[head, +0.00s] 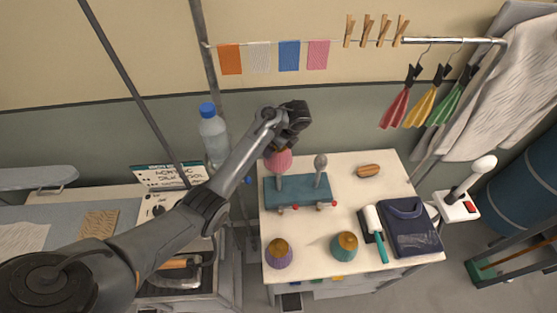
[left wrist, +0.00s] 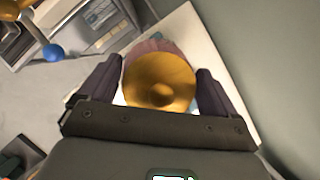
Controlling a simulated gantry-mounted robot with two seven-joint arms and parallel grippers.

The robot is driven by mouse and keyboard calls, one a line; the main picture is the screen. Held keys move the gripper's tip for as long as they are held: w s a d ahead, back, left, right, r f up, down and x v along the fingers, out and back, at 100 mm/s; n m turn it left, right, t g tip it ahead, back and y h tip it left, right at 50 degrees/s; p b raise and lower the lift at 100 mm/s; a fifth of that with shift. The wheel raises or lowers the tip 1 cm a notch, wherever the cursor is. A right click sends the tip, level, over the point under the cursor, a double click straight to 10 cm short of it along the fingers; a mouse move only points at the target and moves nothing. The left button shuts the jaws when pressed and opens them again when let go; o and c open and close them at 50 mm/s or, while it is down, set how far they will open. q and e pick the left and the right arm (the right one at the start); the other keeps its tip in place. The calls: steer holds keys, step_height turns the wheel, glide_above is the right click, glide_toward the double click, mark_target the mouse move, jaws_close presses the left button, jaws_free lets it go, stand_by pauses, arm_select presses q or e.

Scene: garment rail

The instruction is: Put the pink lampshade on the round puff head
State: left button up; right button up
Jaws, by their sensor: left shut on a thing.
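My left gripper (head: 284,148) is shut on the pink lampshade (head: 279,161) above the teal stand (head: 297,193). In the left wrist view the lampshade's gold top (left wrist: 159,82) sits between the two dark fingers, with its pink side beyond. The stand has two upright stems. The right one ends in a bare grey, rounded head (head: 320,162). The lampshade is at the top of the left stem (head: 279,182) and hides its head. I cannot tell whether it rests on that head or hovers over it. My right gripper is not in view.
A purple shade (head: 279,254) and a teal shade (head: 344,246), both gold-topped, stand at the white table's front. A brush (head: 375,232), folded navy garment (head: 410,228) and brown oval item (head: 369,170) lie to the right. A bottle (head: 213,135) stands left of my forearm.

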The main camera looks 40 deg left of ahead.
arm_select(q)
step_height(320, 180, down, 4)
steer(key=shift+s+r, duration=0.15)
steer(key=shift+f, duration=2)
steer(key=shift+f, duration=0.1)
steer(key=o, duration=0.8)
steer(key=shift+c, duration=0.2)
